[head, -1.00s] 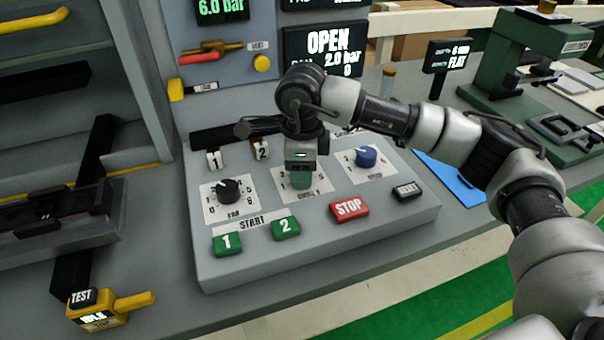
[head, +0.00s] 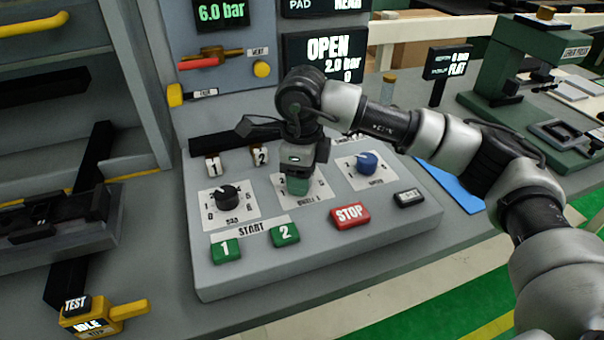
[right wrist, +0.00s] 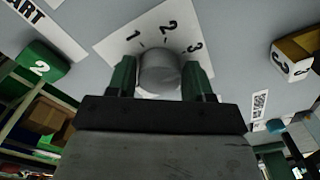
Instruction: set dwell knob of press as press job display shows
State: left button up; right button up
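The dwell knob, a pale round knob (right wrist: 160,72), sits on a white dial card (right wrist: 113,45) with 1, 2 and 3 visible in the right wrist view. Its pointer is not visible. My right gripper (head: 298,186) reaches down over the middle dial of the press panel (head: 330,235). In the right wrist view its green fingers (right wrist: 160,80) lie on either side of the knob and appear to touch it. A press display (head: 326,57) reads OPEN, 2.0 bar, 0. Another display above it (head: 325,6) is cut off by the picture's top edge. My left gripper is not seen.
A black knob (head: 228,197) is left of the dwell dial and a blue knob (head: 366,164) right. Green START buttons (head: 285,234), a red STOP button (head: 350,215) and a dark button (head: 409,198) lie in front. Two small switches (head: 259,156) stand behind.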

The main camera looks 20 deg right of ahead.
jog(key=shift+o, duration=1.3)
jog(key=shift+r, duration=0.1)
notch_tip(320, 180, up, 11)
jog(key=shift+f, duration=0.2)
